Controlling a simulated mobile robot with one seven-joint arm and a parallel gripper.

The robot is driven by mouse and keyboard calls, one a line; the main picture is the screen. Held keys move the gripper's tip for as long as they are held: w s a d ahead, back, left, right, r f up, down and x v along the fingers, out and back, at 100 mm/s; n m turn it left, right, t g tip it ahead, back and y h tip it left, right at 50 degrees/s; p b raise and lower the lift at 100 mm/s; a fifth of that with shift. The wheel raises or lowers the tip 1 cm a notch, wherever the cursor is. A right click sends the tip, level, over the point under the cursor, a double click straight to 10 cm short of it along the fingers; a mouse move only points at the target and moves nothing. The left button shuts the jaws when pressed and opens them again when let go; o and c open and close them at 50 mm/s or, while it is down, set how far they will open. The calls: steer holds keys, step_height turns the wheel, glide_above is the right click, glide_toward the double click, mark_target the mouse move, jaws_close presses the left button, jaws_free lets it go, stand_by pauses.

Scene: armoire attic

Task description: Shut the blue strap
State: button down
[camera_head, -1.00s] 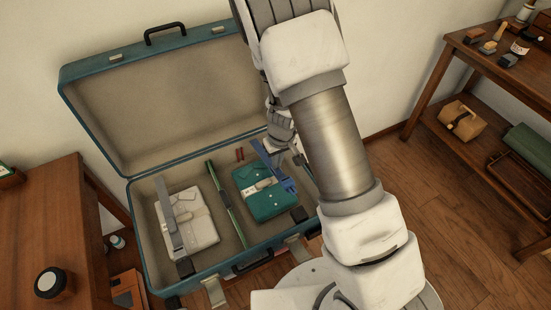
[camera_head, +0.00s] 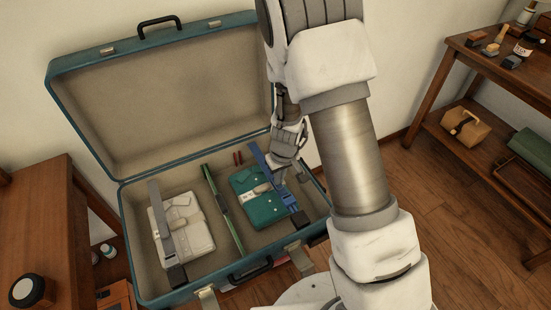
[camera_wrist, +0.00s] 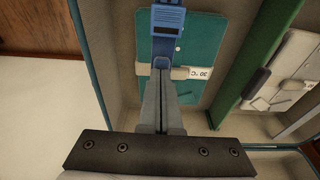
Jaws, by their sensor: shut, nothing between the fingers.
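The blue strap (camera_head: 262,166) runs over the right part of the green folded bundle (camera_head: 245,185) in the open suitcase. In the wrist view, the blue strap (camera_wrist: 166,48) has a wider blue end piece at the top of the picture, and its lower part goes behind my fingers. My gripper (camera_head: 280,178) is shut and empty, pointing down beside the strap at the bundle. In the wrist view my gripper (camera_wrist: 163,72) lies in line with the strap; I cannot tell whether it touches it. A dark block (camera_head: 300,219) sits near the suitcase's front wall.
The suitcase (camera_head: 128,235) has its lid (camera_head: 180,95) raised against the wall. A white bundle (camera_head: 192,222) with a grey strap (camera_head: 160,215) lies at left, past a green divider (camera_head: 222,210). A wooden table (camera_head: 35,235) stands left, a shelf (camera_head: 455,75) right.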

steer(key=r+p, duration=0.4)
steer(key=r, duration=0.1)
steer(key=shift+s+r, duration=0.1)
steer(key=shift+s, duration=0.1)
step_height(320, 180, up, 7)
steer(key=p, duration=0.2)
glide_above(287, 195)
steer(key=shift+r, duration=0.3)
steer(key=shift+r, duration=0.1)
steer(key=s+d+r+m+t+p, duration=0.1)
steer(key=s+r+p, duration=0.3)
steer(key=r, duration=0.8)
steer(key=s+d+r+m+t+p, duration=0.1)
steer(key=s+d+r+m+p, duration=0.1)
steer(key=s+r, duration=0.5)
steer(key=s+d+r+m+t+p, duration=0.1)
steer(key=s+r+p, duration=0.4)
steer(key=r, duration=1.3)
steer(key=shift+s+d+r+m+t+h+p, duration=0.15)
steer(key=shift+d+r+m+t+h+p, duration=0.25)
steer(key=shift+d, duration=0.8)
steer(key=shift+a, duration=0.15)
